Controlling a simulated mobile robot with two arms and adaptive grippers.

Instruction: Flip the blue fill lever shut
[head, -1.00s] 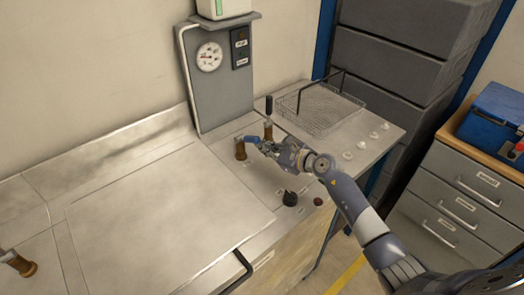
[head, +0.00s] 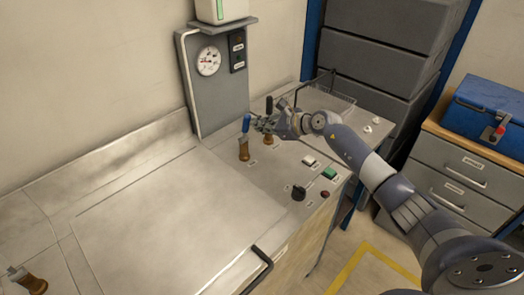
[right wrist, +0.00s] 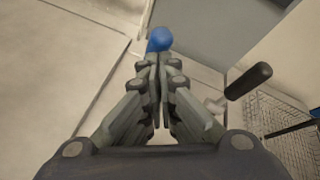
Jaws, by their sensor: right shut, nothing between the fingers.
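The blue fill lever (head: 246,123) stands nearly upright on its brass valve (head: 243,151) on the metal bench. My right gripper (head: 258,122) is shut and empty, just right of the blue lever. In the right wrist view the rounded blue lever end (right wrist: 159,39) shows just beyond the closed fingertips (right wrist: 158,62). I cannot tell whether they touch. My left gripper is not in view.
A black lever (head: 269,104) stands upright on a second brass valve (head: 268,140), close behind my gripper. A gauge panel (head: 218,98) rises behind. A black knob (head: 298,193) and green button (head: 329,173) are in front. The wire basket (right wrist: 285,135) is at right.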

